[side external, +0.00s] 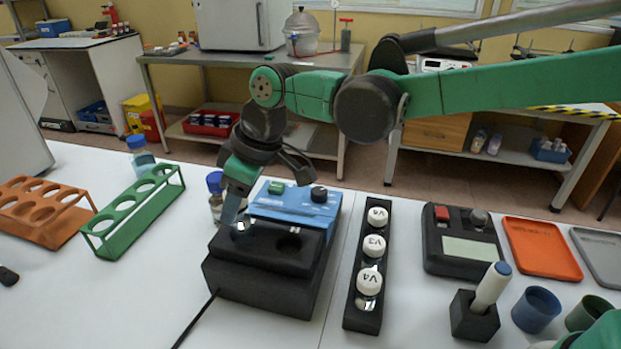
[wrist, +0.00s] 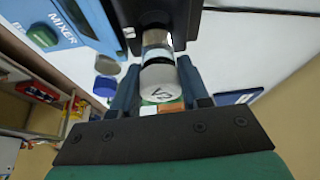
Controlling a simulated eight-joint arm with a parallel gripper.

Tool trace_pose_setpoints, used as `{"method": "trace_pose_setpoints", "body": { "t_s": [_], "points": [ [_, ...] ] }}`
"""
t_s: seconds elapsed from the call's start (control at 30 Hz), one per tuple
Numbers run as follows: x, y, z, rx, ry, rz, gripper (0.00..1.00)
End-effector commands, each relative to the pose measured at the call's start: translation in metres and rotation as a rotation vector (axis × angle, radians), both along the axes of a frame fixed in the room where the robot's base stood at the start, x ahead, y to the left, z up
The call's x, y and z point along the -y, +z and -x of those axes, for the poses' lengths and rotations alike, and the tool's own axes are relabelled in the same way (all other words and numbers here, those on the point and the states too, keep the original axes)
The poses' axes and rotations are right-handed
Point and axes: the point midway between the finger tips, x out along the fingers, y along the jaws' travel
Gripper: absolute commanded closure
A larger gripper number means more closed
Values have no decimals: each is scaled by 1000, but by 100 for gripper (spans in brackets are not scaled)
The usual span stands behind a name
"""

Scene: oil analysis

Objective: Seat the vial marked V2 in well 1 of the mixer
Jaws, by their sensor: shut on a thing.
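My gripper (side external: 236,215) is shut on a vial with a white cap (wrist: 165,84), held between its fingers in the wrist view. The cap's mark looks like V2, seen turned. The clear glass (wrist: 155,42) points away from the camera, toward the black block. The mixer (side external: 262,272) is a black block with a blue panel. In the side view my fingertips are over its left well, and fingers hide most of the vial. I cannot tell how deep the vial sits. The right well (side external: 289,243) looks empty. No well numbers are readable.
A black rack (side external: 361,318) right of the mixer holds several white-capped vials, V3 and V4 among them. A blue-capped bottle (side external: 215,183) stands close behind my gripper. Green (side external: 108,243) and orange (side external: 50,230) racks stand left. Bare table lies left of the mixer.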

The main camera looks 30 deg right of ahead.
Motion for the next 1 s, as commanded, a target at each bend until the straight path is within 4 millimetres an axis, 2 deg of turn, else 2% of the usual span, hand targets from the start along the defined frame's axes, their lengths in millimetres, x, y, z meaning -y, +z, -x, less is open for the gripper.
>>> {"method": "trace_pose_setpoints", "body": {
  "t_s": [0.53, 1.0],
  "points": [
    [0, -2, 0, 0, 0, 0, 100],
    [0, -14, 0, 0, 0, 0, 100]
  ]
}}
